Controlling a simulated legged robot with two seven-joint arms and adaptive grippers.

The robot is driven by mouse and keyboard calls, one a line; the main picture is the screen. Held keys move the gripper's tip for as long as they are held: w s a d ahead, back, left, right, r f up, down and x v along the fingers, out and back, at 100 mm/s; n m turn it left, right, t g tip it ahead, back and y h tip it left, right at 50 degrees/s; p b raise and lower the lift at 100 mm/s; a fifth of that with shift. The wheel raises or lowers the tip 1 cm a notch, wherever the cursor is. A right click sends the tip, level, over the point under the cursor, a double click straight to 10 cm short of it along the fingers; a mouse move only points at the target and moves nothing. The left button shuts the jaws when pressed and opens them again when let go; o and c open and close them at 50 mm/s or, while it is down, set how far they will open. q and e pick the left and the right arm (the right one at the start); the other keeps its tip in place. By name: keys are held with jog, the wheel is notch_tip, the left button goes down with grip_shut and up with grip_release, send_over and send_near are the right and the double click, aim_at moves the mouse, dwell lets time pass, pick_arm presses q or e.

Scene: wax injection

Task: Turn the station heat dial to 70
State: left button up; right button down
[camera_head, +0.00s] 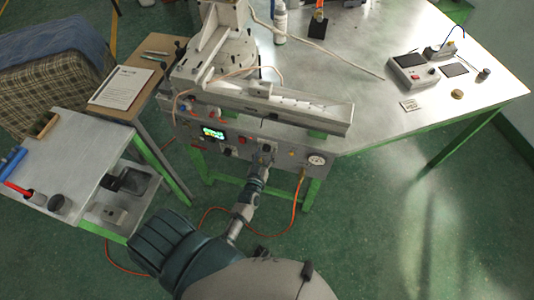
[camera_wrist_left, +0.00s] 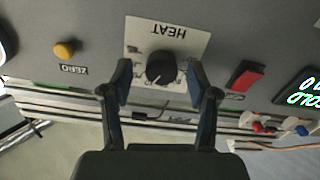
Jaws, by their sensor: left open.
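The heat dial (camera_wrist_left: 161,67) is a round black knob on a white plate marked HEAT, which appears upside down in the left wrist view. In the head view the dial (camera_head: 267,147) sits on the grey front panel of the station. My left gripper (camera_wrist_left: 159,84) is open, with one finger on each side of the dial. A gap shows between each fingertip and the knob. The fingers partly cover the plate's scale, and I cannot read the dial's setting. In the head view my left gripper (camera_head: 262,163) is at the panel, just below the dial. My right gripper is not in view.
A yellow ZERO button (camera_wrist_left: 64,50) and a red switch (camera_wrist_left: 245,76) flank the dial. A lit display (camera_head: 213,133) and a round gauge (camera_head: 316,160) are on the same panel. An orange hose (camera_head: 297,200) hangs below. A side cart (camera_head: 75,160) stands at left.

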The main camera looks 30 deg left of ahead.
pick_arm(q)
jog(key=shift+w+a+f, duration=0.1)
jog(key=shift+a+f, duration=0.2)
jog(key=shift+a, duration=0.6)
jog(key=shift+d, duration=0.2)
jog(key=shift+c, duration=0.7)
jog(key=shift+d+r, duration=0.15)
jog(key=shift+d, duration=0.25)
jog(key=c, duration=0.4)
jog(key=shift+d+r, duration=0.15)
jog(key=shift+d, duration=0.4)
grip_shut()
jog(key=shift+a, duration=0.1)
jog(key=shift+a+n+p, duration=0.35)
jog(key=shift+n+p, duration=0.15)
jog(key=shift+n, duration=0.3)
jog(key=shift+a, duration=0.1)
jog(key=shift+d, duration=0.3)
jog(key=o, duration=0.5)
grip_release()
jog(key=shift+o, duration=0.2)
jog(key=shift+a, duration=0.15)
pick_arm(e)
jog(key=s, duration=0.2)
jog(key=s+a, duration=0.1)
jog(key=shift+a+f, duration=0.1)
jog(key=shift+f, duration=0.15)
